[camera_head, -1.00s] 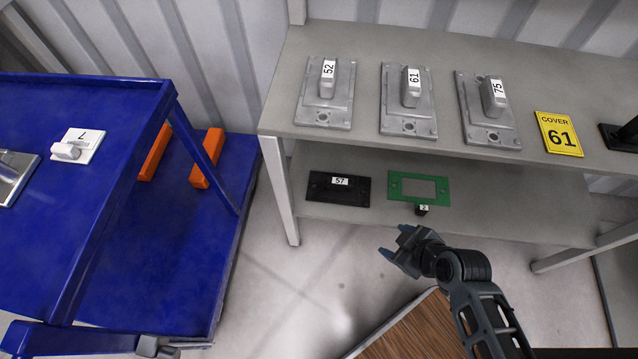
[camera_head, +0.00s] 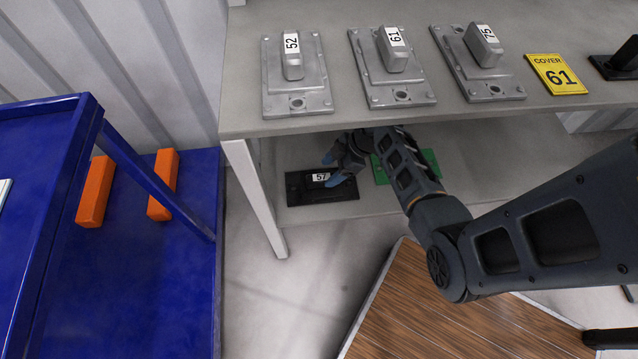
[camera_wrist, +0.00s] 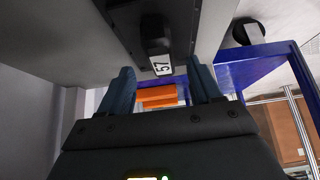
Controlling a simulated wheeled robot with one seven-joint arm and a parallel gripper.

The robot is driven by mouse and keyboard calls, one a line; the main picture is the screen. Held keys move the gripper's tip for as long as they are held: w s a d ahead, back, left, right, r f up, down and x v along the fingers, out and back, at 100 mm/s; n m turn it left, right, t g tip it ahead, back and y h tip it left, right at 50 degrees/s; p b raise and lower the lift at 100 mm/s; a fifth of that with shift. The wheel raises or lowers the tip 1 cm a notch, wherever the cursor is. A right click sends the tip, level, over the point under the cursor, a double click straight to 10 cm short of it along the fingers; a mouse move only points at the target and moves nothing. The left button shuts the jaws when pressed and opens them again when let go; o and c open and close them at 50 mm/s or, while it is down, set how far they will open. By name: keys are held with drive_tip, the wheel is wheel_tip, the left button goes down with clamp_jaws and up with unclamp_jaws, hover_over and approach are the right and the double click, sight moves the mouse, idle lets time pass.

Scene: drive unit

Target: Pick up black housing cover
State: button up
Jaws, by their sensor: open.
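The black housing cover (camera_head: 335,194) is a flat dark plate labelled 57, lying on the lower shelf. In the wrist view the black cover (camera_wrist: 185,15) shows its raised handle with the white 57 label. My gripper (camera_head: 333,170) is open and empty, reaching in under the upper shelf over the right part of the cover. In the wrist view my gripper's two blue-grey fingers (camera_wrist: 162,82) are spread, one to each side of the label, with the handle just beyond the tips. No contact is visible. My fingers and wrist hide part of the cover.
The upper shelf (camera_head: 380,118) overhangs my forearm and carries grey covers 52 (camera_head: 295,95), 61 (camera_head: 400,85) and 75 (camera_head: 490,75), plus a yellow sign (camera_head: 556,73). A green plate (camera_head: 432,160) lies right of the black cover, partly hidden. A blue cart (camera_head: 130,270) stands left.

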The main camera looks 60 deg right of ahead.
sight(323, 177)
drive_tip(key=b+x, duration=0.1)
drive_tip(key=x, duration=0.4)
clamp_jaws()
idle(0.6)
